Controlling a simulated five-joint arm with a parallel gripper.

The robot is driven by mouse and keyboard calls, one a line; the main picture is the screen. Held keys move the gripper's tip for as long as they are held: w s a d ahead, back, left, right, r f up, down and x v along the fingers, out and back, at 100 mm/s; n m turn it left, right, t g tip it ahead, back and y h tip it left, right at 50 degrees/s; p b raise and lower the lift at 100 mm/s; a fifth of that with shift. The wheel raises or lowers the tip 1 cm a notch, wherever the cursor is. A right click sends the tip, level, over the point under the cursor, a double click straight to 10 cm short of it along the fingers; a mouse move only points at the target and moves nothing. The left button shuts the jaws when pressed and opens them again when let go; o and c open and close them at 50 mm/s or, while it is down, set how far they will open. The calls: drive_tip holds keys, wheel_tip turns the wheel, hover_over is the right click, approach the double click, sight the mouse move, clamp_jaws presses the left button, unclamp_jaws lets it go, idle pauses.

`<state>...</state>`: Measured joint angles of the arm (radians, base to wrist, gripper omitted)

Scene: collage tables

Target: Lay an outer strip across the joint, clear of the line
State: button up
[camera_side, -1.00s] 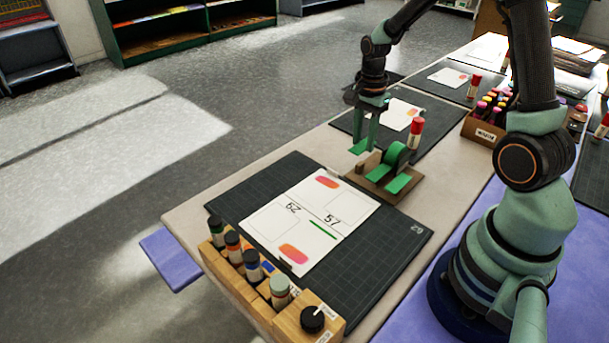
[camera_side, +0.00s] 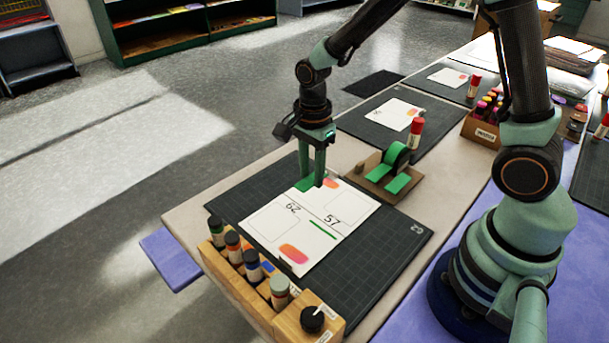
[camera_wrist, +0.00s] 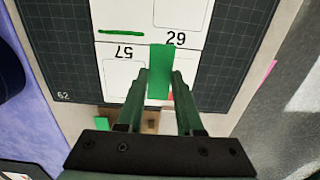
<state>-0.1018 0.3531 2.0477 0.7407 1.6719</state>
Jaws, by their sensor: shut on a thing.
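Two white sheets lie edge to edge on a dark mat (camera_side: 400,225). My gripper (camera_side: 312,184) is shut on a green strip (camera_wrist: 159,70) over the far end of the sheets.
A wooden tape holder (camera_side: 373,187) with a green roll and cut strips stands just beyond the mat. A red-capped glue stick (camera_side: 416,134) stands behind it. A wooden rack (camera_side: 225,262) of several bottles lines the near left edge. The mat's right side is clear.

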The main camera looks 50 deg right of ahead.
sight(307, 185)
drive_tip(key=shift+s+a+f, duration=0.1)
drive_tip(key=shift+s+a, duration=0.1)
drive_tip(key=shift+a, duration=0.7)
drive_tip(key=shift+f, duration=2.3)
drive_tip(key=shift+f, duration=0.9)
drive_tip(key=o, duration=1)
drive_tip(key=shift+r, duration=3.55)
